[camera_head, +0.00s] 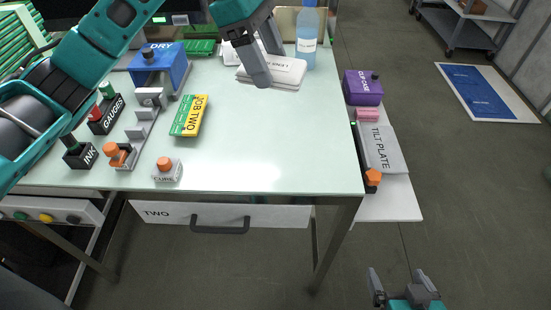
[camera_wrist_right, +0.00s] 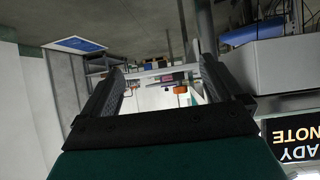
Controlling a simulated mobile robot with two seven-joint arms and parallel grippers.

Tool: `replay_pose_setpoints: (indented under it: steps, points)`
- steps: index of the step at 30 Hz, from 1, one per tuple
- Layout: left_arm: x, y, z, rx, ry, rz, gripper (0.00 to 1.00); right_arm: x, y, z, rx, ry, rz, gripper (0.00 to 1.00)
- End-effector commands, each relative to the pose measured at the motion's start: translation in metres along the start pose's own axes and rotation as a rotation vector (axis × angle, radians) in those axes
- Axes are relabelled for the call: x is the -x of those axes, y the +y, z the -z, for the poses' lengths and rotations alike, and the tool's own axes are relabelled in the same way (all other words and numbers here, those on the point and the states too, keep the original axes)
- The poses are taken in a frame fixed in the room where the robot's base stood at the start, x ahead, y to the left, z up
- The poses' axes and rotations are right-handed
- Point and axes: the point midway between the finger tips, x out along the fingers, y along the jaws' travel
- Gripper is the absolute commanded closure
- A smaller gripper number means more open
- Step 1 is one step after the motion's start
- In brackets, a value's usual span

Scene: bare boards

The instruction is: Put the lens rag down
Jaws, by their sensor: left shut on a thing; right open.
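My right gripper (camera_head: 403,283) is low over the floor at the bottom right, open and empty. Its spread fingers show in the right wrist view (camera_wrist_right: 160,85).
The table (camera_head: 255,135) has clear room at its middle and front right. A yellow-green JOB TWO box (camera_head: 189,116), a blue DRY box (camera_head: 158,65) and a CURE button block (camera_head: 167,170) stand left. A blue bottle (camera_head: 307,40) stands behind the packets. A TILT PLATE (camera_head: 380,148) sits off the right edge.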

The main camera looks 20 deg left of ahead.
Motion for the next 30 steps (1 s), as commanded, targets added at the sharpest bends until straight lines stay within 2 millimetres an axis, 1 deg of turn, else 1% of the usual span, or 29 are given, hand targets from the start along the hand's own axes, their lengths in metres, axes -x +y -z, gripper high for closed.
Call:
replay_pose_setpoints:
  steps: [1,4,8,10,11,14,21,24,27,30]
  points:
    - [-0.001,0.001,-0.001,0.058,0.0,-0.027,0.56,-0.004,0.0,-0.005,0.0,-0.001,0.0,0.05]
    - [0.003,0.004,-0.003,0.162,0.001,-0.067,0.56,-0.006,0.0,-0.008,-0.001,-0.002,0.001,0.05]
    - [0.004,0.005,-0.003,0.236,0.004,-0.092,0.56,-0.007,0.0,-0.009,-0.001,0.0,0.001,0.05]
    - [-0.002,0.006,0.0,0.252,0.004,-0.096,0.56,-0.007,0.0,-0.009,-0.001,0.002,0.001,0.05]
    - [-0.006,0.005,0.001,0.255,0.004,-0.096,0.56,-0.007,0.0,-0.009,-0.002,0.003,0.001,0.05]
    - [-0.029,0.004,0.011,0.257,0.005,-0.093,0.56,-0.009,0.0,-0.009,-0.002,0.006,0.002,0.05]
    - [-0.089,0.004,0.035,0.255,0.004,-0.092,0.56,-0.011,-0.001,-0.009,-0.001,0.009,0.007,0.05]
    - [-0.112,0.004,0.044,0.255,0.004,-0.093,0.56,-0.013,-0.002,-0.011,0.0,0.003,0.009,0.05]
    - [-0.127,0.004,0.05,0.253,0.004,-0.095,0.56,-0.013,-0.002,-0.012,0.001,0.001,0.011,0.05]
    - [-0.136,0.005,0.054,0.253,0.004,-0.097,0.56,-0.014,-0.003,-0.011,0.001,0.003,0.013,0.05]
